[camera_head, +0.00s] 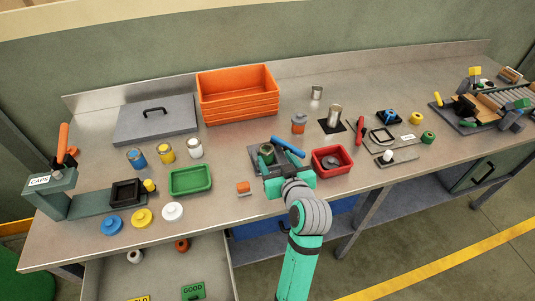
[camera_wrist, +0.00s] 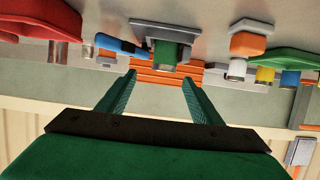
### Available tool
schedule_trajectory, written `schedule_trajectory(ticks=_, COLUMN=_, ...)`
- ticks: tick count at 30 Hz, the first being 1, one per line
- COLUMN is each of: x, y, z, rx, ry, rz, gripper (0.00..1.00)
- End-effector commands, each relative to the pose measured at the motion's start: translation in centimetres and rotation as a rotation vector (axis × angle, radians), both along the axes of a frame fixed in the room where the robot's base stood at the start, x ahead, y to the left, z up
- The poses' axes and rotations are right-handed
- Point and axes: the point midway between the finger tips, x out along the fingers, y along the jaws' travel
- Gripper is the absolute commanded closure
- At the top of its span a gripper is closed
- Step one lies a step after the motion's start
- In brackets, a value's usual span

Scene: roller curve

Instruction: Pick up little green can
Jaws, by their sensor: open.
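The little green can (camera_head: 266,150) stands on a dark grey pad (camera_head: 254,156) at the front middle of the bench. My gripper (camera_head: 272,166) is just in front of it, and partly hides the can and pad in the head view. The wrist view appears upside down. There, the green can (camera_wrist: 165,54) is on its grey pad (camera_wrist: 150,29), ahead of and between the lines of the two fingers. My gripper (camera_wrist: 159,83) is open there, with nothing between its fingers. The gap between fingertips and can is hard to judge.
A blue-handled object (camera_head: 288,147) lies close behind the can. A red tray (camera_head: 318,169) is to the right and a green tray (camera_head: 173,189) to the left. A large orange bin (camera_head: 205,112) stands behind.

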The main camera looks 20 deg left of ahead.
Motion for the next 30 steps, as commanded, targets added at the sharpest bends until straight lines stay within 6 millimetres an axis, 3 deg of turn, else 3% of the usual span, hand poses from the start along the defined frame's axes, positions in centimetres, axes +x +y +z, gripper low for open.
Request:
schedule_trajectory(ticks=18, x=4.5, y=3.5, z=-2.0, rx=0.001, ry=-0.001, rz=-0.008, gripper=0.41)
schedule_trajectory(ticks=27, x=4.7, y=3.8, z=-2.1, rx=0.001, ry=-0.001, rz=-0.005, gripper=0.41)
schedule_trajectory(ticks=30, x=4.7, y=3.8, z=-2.1, rx=0.001, ry=-0.001, rz=-0.004, gripper=0.65)
